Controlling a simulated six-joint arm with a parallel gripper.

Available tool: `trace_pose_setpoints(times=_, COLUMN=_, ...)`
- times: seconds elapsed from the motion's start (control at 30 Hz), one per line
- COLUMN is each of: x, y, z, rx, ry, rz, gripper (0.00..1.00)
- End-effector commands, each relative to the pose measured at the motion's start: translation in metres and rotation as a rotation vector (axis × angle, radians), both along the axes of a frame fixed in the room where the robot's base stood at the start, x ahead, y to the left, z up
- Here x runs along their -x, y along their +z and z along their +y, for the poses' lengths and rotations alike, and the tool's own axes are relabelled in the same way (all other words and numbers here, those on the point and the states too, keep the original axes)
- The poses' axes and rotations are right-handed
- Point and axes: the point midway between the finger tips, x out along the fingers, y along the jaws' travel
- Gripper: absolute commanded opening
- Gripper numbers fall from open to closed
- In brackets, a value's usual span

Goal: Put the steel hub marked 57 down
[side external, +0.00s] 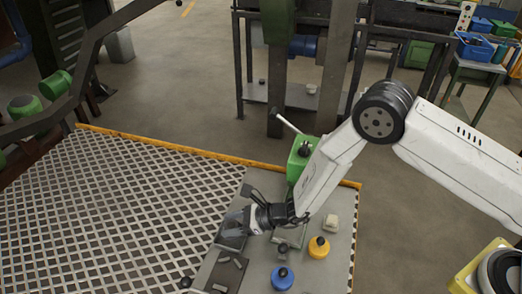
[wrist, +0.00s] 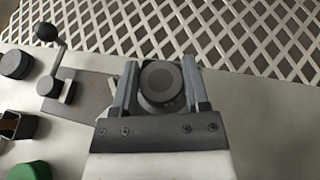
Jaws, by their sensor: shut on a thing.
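A dark plate (wrist: 88,95) with a ball-ended lever (wrist: 46,34) and a dark round piece (wrist: 16,65) lie to the left in the wrist view. A blue-based piece (side external: 282,278), a yellow-based piece (side external: 319,248) and a pale block (side external: 331,224) stand on the bench. Grating (side external: 120,200) extends left.

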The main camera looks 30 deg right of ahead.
Motion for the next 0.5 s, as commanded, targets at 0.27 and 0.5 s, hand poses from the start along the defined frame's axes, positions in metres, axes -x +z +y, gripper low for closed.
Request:
trace_pose_setpoints(times=0.27, x=-0.003, y=-0.023, z=0.002, rx=-0.002, ry=0.000, rz=-0.001, gripper=0.00)
trace_pose_setpoints(times=0.5, x=-0.003, y=-0.033, z=0.002, rx=-0.003, ry=0.000, rz=-0.003, gripper=0.00)
